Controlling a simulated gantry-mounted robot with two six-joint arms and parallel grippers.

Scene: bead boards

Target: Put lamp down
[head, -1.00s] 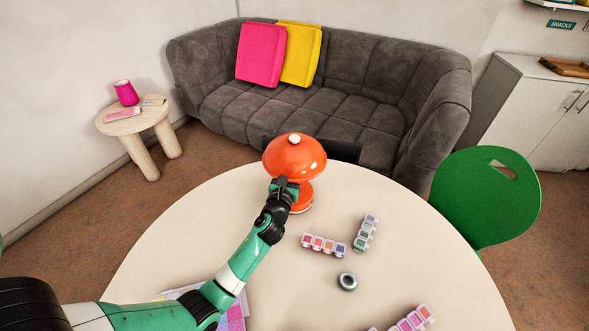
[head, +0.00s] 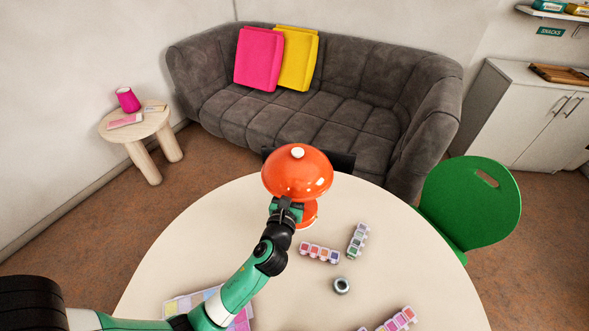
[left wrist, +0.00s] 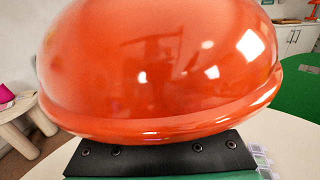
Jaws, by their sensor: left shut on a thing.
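An orange lamp (head: 297,174) with a domed shade and a round base is upright at the far edge of the round table (head: 190,248). My left gripper (head: 287,205) is at the lamp's near side, below the shade, and is shut on it. In the left wrist view the shade (left wrist: 160,70) fills most of the picture just beyond my gripper, and the fingertips are hidden. I cannot tell whether the base touches the table. My right gripper is not in view.
Bead boxes (head: 319,252), (head: 357,241) and (head: 392,321) and a small grey ring (head: 341,285) lie right of my arm. Coloured boards (head: 190,300) lie under the arm. A green chair (head: 470,205) stands at right, a grey sofa (head: 310,110) behind.

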